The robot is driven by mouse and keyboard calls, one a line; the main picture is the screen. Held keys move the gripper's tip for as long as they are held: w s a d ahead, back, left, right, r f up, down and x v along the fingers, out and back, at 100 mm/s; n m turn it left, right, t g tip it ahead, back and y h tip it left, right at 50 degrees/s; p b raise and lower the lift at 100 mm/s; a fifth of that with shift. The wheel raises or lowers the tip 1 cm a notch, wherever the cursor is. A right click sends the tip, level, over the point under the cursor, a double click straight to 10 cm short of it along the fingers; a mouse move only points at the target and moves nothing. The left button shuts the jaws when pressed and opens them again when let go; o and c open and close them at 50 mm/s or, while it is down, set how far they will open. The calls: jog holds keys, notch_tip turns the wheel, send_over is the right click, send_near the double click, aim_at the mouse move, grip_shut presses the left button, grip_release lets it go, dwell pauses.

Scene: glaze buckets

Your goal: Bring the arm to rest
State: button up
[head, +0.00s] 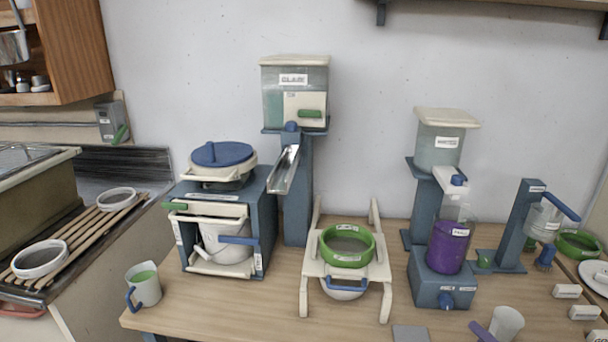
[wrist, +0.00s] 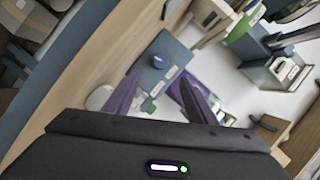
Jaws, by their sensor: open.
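My gripper (wrist: 160,98) shows in the wrist view only, with two dark purple fingers spread apart. Nothing is between the fingertips close to the camera. Past them lies a tilted view of the bench with a blue block bearing a round knob (wrist: 160,62) and white parts beyond. My arm does not show in the head view, so the gripper's place over the bench cannot be told from there.
The wooden bench (head: 200,318) holds a blue bucket stand (head: 262,215), a green-ringed sieve (head: 346,246), a purple container (head: 447,247), a green-filled mug (head: 145,286) and a white cup (head: 507,322). A slatted rack (head: 85,232) is at left.

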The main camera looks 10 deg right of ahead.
jog(key=w+a+r+n+g+h, duration=0.3)
jog(key=w+a+r, duration=0.15)
jog(key=r, duration=0.35)
jog(key=w+a+r+n+g+h, duration=0.25)
jog(key=w+a+r, duration=0.2)
jog(key=r, duration=0.45)
jog(key=s+a+r+n+g+y, duration=0.2)
jog(key=s+a, duration=0.7)
jog(key=a, duration=0.5)
jog(key=s+a+r+n+g+y, duration=0.2)
jog(key=s+a, duration=0.8)
jog(key=a, duration=0.5)
jog(key=shift+s+r+n+y, duration=0.2)
jog(key=shift+r+n+y, duration=0.25)
jog(key=shift+n, duration=0.5)
jog(key=shift+d+g, duration=0.1)
jog(key=shift+g, duration=0.15)
jog(key=shift+c, duration=0.4)
